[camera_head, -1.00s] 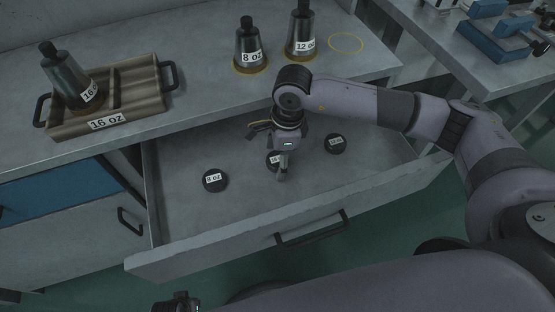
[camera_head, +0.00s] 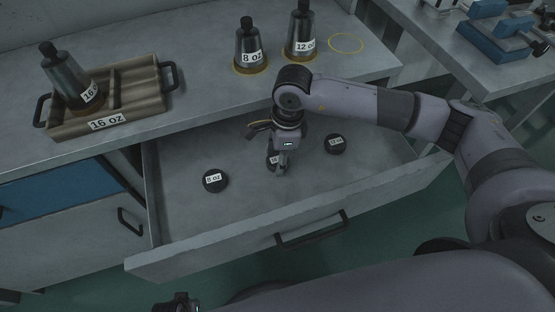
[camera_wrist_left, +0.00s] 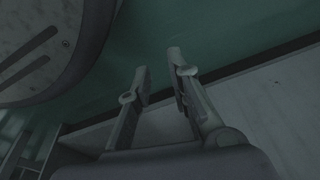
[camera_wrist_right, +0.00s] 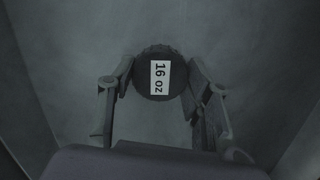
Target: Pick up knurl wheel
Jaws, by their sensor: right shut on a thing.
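Three dark round knurl wheels lie in the open drawer. The 16 oz wheel (camera_wrist_right: 146,83) is between the fingers of my right gripper (camera_wrist_right: 160,82) in the right wrist view, its white label facing up. In the head view the right gripper (camera_head: 279,163) reaches down into the drawer and partly hides this wheel (camera_head: 271,160). The fingers are shut on its sides, low at the drawer floor; I cannot tell if it is lifted. The 8 oz wheel (camera_head: 215,181) lies to the left and the 12 oz wheel (camera_head: 335,144) to the right. My left gripper (camera_wrist_left: 159,72) is open and empty.
The open drawer (camera_head: 190,258) has free floor around the wheels. A yellow ring (camera_head: 346,43) is empty.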

